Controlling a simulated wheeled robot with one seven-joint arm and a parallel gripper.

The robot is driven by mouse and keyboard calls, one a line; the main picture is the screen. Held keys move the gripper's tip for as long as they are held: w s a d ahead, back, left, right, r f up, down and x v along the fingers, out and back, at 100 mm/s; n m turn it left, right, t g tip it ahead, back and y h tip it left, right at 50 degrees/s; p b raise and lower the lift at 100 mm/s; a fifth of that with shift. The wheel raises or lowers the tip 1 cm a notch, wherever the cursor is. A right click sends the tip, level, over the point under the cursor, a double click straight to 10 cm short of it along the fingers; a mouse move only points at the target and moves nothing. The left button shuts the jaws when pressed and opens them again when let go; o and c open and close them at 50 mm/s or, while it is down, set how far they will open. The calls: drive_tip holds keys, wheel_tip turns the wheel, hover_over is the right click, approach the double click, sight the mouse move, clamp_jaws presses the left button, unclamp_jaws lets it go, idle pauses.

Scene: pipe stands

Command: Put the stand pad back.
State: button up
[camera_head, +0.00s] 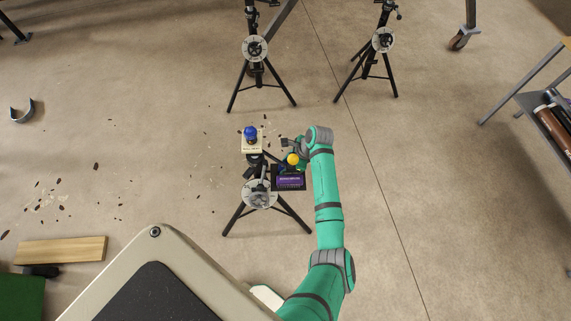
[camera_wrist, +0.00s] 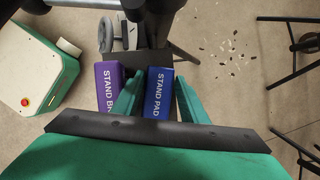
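In the wrist view a blue block marked STAND PAD (camera_wrist: 158,93) lies between the two teal fingers of my gripper (camera_wrist: 159,78). Narrow gaps seem to show on both sides, so the fingers look open around it. A purple block marked STAND B... (camera_wrist: 107,82) sits to its left, its label partly covered by a finger. In the head view my gripper (camera_head: 292,146) is over the near pipe stand's right side. The purple block (camera_head: 290,181) shows there in a dark tray. The blue pad is mostly hidden under my gripper.
The near tripod stand (camera_head: 259,194) has a pale block with a blue knob (camera_head: 250,132) beside it. A yellow knob (camera_head: 293,159) is close to my gripper. Two more tripod stands (camera_head: 255,49) (camera_head: 383,40) stand farther back. Dark debris lies on the floor; a shelf cart (camera_head: 535,100) is at right.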

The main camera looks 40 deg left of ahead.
drive_tip(key=o, duration=0.6)
drive_tip(key=shift+c, duration=0.2)
drive_tip(key=shift+r, duration=0.1)
drive_tip(key=shift+w+d+r, duration=0.15)
drive_tip(key=shift+d+r, duration=0.1)
drive_tip(key=shift+r, duration=0.35)
drive_tip(key=shift+w+d+r, duration=0.2)
drive_tip(key=shift+r, duration=0.2)
drive_tip(key=shift+s+r, duration=0.15)
drive_tip(key=shift+r, duration=0.2)
drive_tip(key=shift+w+d+r, duration=0.2)
drive_tip(key=shift+d+r, duration=0.3)
drive_tip(key=shift+r, duration=0.1)
drive_tip(key=shift+v, duration=1.2)
drive_tip(key=shift+a, duration=0.15)
